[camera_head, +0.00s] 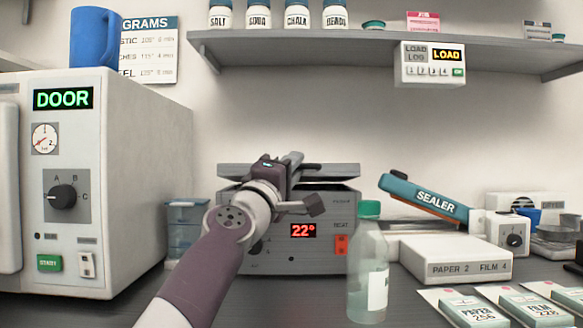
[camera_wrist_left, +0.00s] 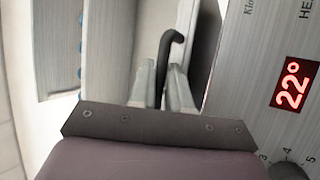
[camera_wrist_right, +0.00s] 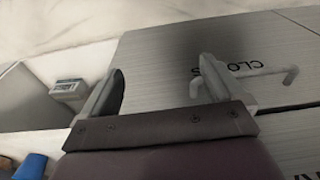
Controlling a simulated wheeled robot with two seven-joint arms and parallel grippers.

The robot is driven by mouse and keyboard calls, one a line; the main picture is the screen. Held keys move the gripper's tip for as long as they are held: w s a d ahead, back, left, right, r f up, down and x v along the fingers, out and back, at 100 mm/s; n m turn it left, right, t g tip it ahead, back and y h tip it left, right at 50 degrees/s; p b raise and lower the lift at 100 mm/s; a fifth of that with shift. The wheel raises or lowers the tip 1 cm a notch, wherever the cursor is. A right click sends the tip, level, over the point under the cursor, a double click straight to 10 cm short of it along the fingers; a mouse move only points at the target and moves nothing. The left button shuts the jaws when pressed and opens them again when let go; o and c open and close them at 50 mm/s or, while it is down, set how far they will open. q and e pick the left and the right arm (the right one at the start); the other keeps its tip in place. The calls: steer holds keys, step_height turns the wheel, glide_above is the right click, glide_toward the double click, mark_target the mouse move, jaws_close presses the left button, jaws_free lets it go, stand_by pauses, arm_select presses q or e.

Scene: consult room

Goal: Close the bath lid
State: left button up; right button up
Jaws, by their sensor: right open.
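The bath (camera_head: 340,205) is a grey metal box with a red 22° display, on the bench in the middle of the head view. Its lid (camera_head: 235,170) shows as a slab along the top, with a dark gap beneath it. My left gripper (camera_head: 295,175) reaches over the bath's front at lid height. In the left wrist view its fingers (camera_wrist_left: 163,85) close around a dark hooked handle (camera_wrist_left: 172,40). My right gripper is out of the head view. In the right wrist view it (camera_wrist_right: 155,85) is open and empty, over a brushed-metal surface (camera_wrist_right: 160,55) with partly hidden lettering.
A clear bottle with a green cap (camera_head: 370,265) stands close in front of the bath's right side. A large white machine (camera_head: 140,170) stands left. A teal sealer (camera_head: 430,200) and a white box (camera_head: 455,258) are right. A shelf (camera_head: 330,45) hangs above.

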arm_select(q)
steer(key=b+v, duration=0.9)
steer(key=v, duration=0.3)
steer(key=shift+s+a, duration=0.15)
steer(key=shift+s, duration=0.15)
steer(key=shift+f, duration=0.1)
